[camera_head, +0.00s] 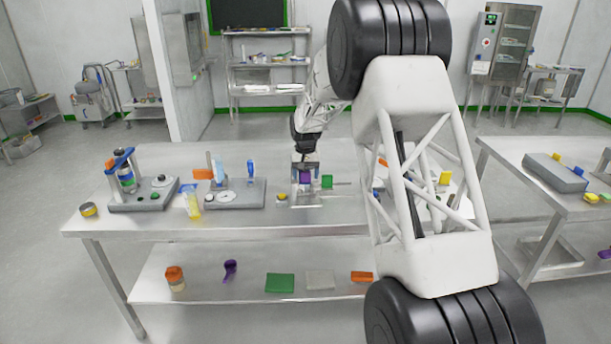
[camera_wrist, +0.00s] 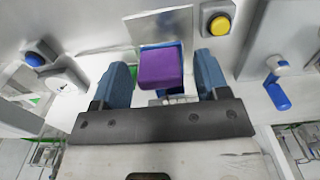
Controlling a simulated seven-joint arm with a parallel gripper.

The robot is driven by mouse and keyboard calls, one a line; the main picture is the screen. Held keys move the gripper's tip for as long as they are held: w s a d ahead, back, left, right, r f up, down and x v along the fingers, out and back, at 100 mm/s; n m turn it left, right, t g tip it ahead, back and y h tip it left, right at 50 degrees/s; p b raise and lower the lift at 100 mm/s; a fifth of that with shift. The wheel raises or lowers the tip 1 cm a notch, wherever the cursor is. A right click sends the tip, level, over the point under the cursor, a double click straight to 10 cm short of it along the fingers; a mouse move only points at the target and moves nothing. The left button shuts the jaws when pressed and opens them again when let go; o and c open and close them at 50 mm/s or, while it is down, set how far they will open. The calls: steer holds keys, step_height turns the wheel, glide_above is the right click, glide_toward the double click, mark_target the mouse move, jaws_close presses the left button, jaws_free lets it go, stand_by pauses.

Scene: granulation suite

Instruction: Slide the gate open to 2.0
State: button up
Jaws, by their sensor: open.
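My gripper (camera_head: 305,160) points down over a small metal fixture (camera_head: 298,200) in the middle of the bench. In the wrist view my gripper (camera_wrist: 161,66) is open, with one blue finger on each side of a purple block (camera_wrist: 160,68). Gaps show between the fingers and the block, so I see no grip on it. The purple block also shows in the head view (camera_head: 305,177), low in the fixture, with a green block (camera_head: 327,181) to its right. I cannot tell which part is the gate, and no scale marking is readable.
A yellow button (camera_wrist: 219,25) and a blue lever (camera_wrist: 278,95) lie close to the fingers. Grey stations (camera_head: 230,198) with coloured parts stand to the left on the bench (camera_head: 250,222). My arm hides the bench's right part. The front strip is mostly clear.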

steer(key=shift+f, duration=0.3)
jaws_close()
steer(key=shift+a, duration=1.45)
steer(key=shift+c, duration=1.4)
jaws_free()
steer(key=shift+a, duration=0.1)
steer(key=shift+o, duration=1.4)
steer(key=shift+r, duration=0.2)
